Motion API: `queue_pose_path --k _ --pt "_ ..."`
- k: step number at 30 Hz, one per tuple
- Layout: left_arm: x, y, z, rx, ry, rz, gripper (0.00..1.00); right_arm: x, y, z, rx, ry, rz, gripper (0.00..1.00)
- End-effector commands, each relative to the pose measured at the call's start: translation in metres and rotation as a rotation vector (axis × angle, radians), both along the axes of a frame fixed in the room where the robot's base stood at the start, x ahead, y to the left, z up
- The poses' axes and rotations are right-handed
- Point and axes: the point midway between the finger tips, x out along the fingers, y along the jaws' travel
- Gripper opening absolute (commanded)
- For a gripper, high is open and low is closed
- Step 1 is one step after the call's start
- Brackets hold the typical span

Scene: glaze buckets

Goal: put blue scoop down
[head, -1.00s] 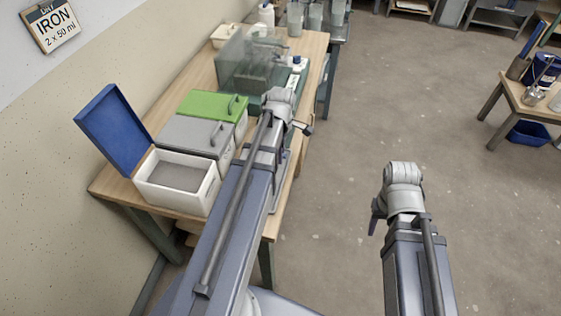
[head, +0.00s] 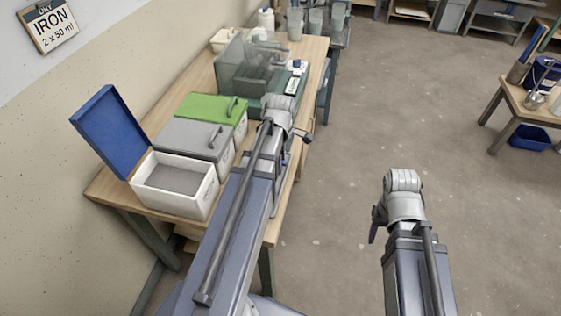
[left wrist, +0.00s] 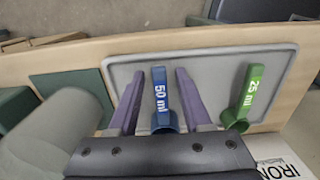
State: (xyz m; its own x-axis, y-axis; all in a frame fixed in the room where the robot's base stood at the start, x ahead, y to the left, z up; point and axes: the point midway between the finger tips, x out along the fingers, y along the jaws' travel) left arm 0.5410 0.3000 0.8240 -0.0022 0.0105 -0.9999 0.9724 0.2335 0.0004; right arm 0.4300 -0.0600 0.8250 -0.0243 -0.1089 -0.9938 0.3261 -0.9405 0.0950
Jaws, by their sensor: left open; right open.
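The blue scoop marked 50 ml (left wrist: 161,98) lies on a grey tray (left wrist: 215,68) in the left wrist view. My left gripper (left wrist: 160,74) is open, with one purple finger on each side of the scoop's handle and a visible gap to each. The scoop's bowl is partly hidden by the gripper body. In the head view my left gripper (head: 306,137) is mostly hidden behind its own wrist, over the bench's right edge. My right gripper (head: 376,222) is open over the floor, mostly hidden by its wrist, away from the bench.
A green 25 ml scoop (left wrist: 243,98) lies on the tray, right of the left gripper. On the bench stand an open white bin with blue lid (head: 176,207), a grey-lidded bin (head: 191,136), a green-lidded bin (head: 208,107) and a clear-hooded unit (head: 245,68).

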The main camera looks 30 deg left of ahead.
Motion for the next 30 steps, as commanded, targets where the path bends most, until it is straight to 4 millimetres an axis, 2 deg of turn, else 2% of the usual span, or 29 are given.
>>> queue_pose_path --k 5,11,17,30 --pt "0.000 0.000 0.002 0.000 0.000 0.000 0.49 0.000 0.000 0.002 0.000 0.000 0.000 0.50" --pt "0.000 0.000 0.015 0.000 0.000 0.000 0.49 0.000 0.000 0.015 0.000 0.000 0.000 0.50" --pt "0.000 0.000 0.040 0.000 0.000 0.000 0.49 0.000 0.000 0.040 0.000 0.000 0.000 0.50" --pt "0.000 -0.001 0.107 0.000 0.000 0.000 0.49 0.000 0.000 0.107 0.000 0.000 0.000 0.50"
